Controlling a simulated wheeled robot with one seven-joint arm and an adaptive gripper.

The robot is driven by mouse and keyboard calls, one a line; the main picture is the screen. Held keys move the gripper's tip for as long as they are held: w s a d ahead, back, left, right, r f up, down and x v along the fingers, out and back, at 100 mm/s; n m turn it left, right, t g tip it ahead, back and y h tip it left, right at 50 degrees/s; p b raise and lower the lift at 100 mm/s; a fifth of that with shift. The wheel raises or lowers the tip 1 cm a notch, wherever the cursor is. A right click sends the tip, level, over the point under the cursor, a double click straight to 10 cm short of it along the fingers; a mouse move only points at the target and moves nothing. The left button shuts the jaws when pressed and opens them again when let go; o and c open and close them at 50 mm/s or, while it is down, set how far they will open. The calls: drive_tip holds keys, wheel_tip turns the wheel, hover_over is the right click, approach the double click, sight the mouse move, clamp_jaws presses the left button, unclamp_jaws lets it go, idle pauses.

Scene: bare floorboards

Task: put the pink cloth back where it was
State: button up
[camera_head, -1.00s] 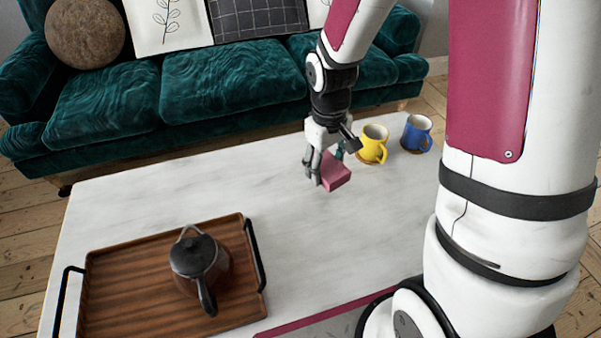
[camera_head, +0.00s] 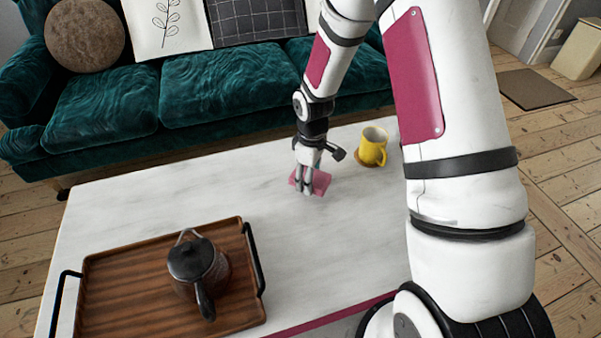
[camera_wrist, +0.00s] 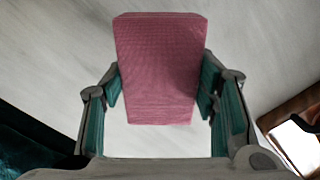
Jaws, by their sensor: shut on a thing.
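The pink cloth (camera_head: 320,182) is a small folded rectangle at my gripper, over the far part of the white marble table (camera_head: 350,235). My gripper (camera_head: 306,189) points down and is shut on the cloth. In the wrist view the cloth (camera_wrist: 160,70) sits between the two green-padded fingers of my gripper (camera_wrist: 160,105) and reaches out past their tips. The head view does not settle whether the cloth touches the tabletop. Part of the cloth is hidden behind the fingers.
A yellow mug (camera_head: 372,148) stands on a brown coaster right of my gripper. A wooden tray (camera_head: 130,285) with black handles holds a dark teapot (camera_head: 197,268) at the front left. A green sofa (camera_head: 230,85) stands behind the table. The table's middle is clear.

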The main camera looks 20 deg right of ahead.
drive_tip(key=w, duration=0.2)
drive_tip(key=w+b, duration=0.1)
drive_tip(key=w, duration=0.3)
drive_tip(key=shift+w+a+f, duration=0.2)
drive_tip(key=shift+a+f, duration=0.15)
drive_tip(key=shift+f+b, duration=0.95)
drive_tip(key=shift+f, duration=0.75)
drive_tip(key=shift+f, duration=0.1)
drive_tip(key=o, duration=1.4)
drive_tip(key=shift+o, duration=0.2)
